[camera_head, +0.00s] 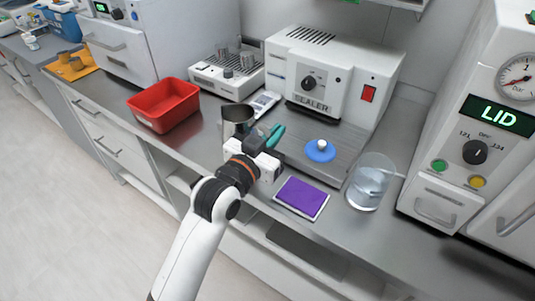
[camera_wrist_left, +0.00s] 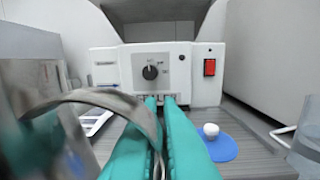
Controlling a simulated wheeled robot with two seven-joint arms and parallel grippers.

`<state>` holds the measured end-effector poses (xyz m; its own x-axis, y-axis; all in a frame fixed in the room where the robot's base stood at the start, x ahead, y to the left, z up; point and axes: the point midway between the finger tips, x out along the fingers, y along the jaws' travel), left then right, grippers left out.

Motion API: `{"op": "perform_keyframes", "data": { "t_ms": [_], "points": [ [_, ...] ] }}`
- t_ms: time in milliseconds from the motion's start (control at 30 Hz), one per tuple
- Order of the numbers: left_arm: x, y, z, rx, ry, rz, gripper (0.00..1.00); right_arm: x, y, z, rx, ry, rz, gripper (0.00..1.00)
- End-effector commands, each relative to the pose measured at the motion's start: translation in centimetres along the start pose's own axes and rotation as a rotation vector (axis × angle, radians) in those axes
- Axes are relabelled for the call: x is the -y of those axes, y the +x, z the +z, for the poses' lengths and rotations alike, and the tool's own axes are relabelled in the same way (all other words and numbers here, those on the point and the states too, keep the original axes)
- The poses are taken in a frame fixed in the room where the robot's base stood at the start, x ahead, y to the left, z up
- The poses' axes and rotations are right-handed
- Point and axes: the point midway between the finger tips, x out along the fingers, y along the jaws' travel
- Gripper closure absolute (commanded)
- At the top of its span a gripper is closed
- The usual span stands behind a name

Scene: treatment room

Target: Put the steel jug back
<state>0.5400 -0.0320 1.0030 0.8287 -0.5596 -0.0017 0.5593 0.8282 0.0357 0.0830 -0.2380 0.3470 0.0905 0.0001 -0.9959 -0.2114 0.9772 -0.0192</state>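The steel jug (camera_head: 237,117) is a grey metal vessel near the counter's middle, just left of my left gripper's fingers. My left gripper (camera_head: 274,135) has teal fingers that sit close together. In the left wrist view, the jug (camera_wrist_left: 35,120) fills the left side, blurred and very near. Its curved handle (camera_wrist_left: 105,98) arches over the left finger and drops into the narrow gap between the fingers (camera_wrist_left: 160,125), which look closed on it. The jug looks about upright. My gripper and arm hide its lower part, so I cannot tell whether it touches the counter. My right gripper is not in view.
A red tray (camera_head: 164,106) stands left of the jug. The sealer (camera_head: 330,75) is behind, with a blue disc (camera_head: 320,151) on the grey platform before it. A purple pad (camera_head: 301,197) and a clear beaker (camera_head: 370,182) are to the right. A steel-topped device (camera_head: 228,70) stands behind left.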

Motion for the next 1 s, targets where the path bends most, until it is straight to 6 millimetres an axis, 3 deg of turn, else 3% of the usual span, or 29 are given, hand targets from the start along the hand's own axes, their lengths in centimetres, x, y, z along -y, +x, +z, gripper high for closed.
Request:
{"op": "perform_keyframes", "data": {
  "t_ms": [400, 833, 900, 1000],
  "points": [
    [0.2, 0.0, -4.6, 0.003, 0.002, 0.001, 1.0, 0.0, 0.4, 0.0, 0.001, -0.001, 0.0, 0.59],
    [0.2, 0.0, -5.2, 0.004, 0.003, 0.001, 1.0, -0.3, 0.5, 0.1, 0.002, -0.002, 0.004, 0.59],
    [0.2, 0.0, -5.3, 0.002, 0.001, 0.001, 0.84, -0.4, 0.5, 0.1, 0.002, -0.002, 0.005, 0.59],
    [0.2, 0.0, -5.3, 0.002, 0.001, 0.001, 0.73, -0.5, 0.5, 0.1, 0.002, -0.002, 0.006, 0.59]
  ]
}}
